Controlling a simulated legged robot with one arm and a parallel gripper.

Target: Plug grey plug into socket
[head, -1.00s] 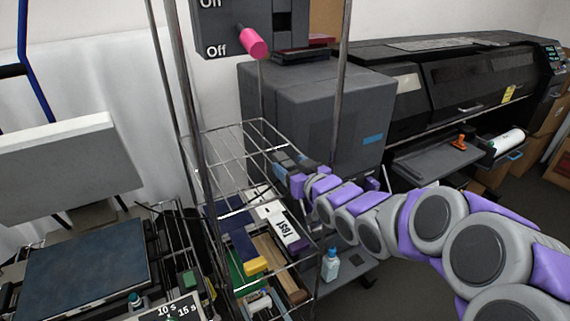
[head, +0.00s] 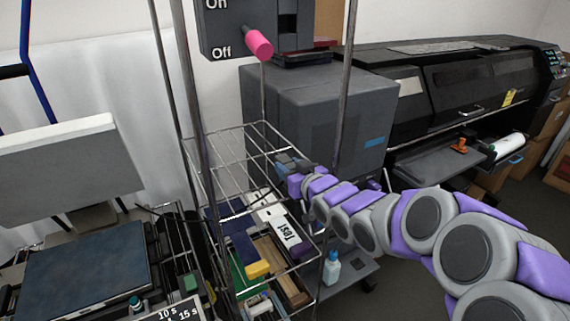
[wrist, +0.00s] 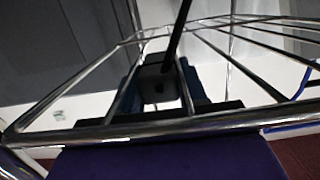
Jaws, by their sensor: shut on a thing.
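My gripper (head: 284,163) is at the end of my purple and grey arm, at the right side of the wire rack in the head view. In the wrist view my gripper (wrist: 160,88) is shut on a dark grey block, seemingly the grey plug (wrist: 155,88), with a black cable running up from it. The plug is too small and hidden to make out in the head view. Chrome rack wires cross in front of the gripper in the wrist view. I cannot make out a socket in either view.
The wire rack (head: 262,124) holds a white "Test" box (head: 272,218) and several other items. A grey cabinet (head: 318,110) stands behind it. A switch box with a pink lever (head: 259,43) hangs above. A small bottle (head: 331,268) stands below my arm.

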